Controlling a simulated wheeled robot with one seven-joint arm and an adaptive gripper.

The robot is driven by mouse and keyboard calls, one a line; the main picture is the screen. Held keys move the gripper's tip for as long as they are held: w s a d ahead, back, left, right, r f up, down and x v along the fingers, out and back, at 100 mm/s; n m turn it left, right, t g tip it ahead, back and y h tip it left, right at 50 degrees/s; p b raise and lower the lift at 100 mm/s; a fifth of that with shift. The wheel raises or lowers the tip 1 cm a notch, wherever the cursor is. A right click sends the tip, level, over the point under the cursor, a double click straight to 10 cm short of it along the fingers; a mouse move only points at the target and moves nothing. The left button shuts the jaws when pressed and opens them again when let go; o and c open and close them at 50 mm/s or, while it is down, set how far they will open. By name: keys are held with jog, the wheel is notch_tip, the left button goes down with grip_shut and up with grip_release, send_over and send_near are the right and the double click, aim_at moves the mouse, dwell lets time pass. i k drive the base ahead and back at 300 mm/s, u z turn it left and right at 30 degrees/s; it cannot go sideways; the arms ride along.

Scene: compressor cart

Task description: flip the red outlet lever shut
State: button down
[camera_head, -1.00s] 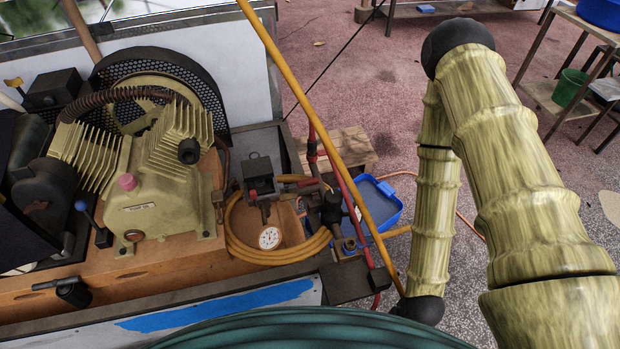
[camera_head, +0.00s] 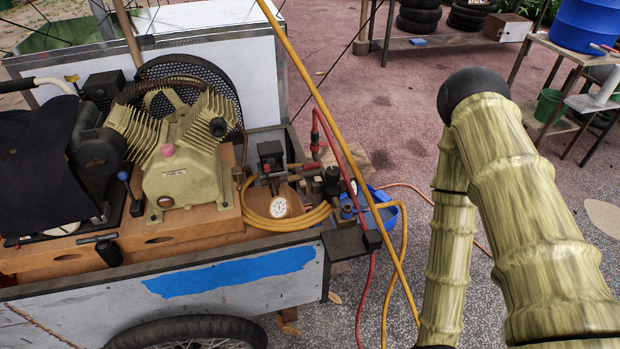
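The red lever (camera_head: 305,166) looks like a small red handle on the outlet fittings, at the right end of the compressor cart. It appears to lie roughly level, but it is small and partly crowded by pipes, so I cannot tell its exact setting. A round white gauge (camera_head: 279,207) and a black regulator (camera_head: 271,158) sit just left of it. A dark valve body (camera_head: 333,183) is to its right. My arm comes down on the right side of the picture, apart from the fittings. My gripper is outside the picture.
A yellow hose (camera_head: 290,222) coils around the gauge. A red hose (camera_head: 338,141) rises behind. The compressor (camera_head: 182,165) stands left.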

aim_at(316, 164)
jog(key=u, duration=0.25)
jog(key=k, duration=0.85)
jog(key=u, duration=0.3)
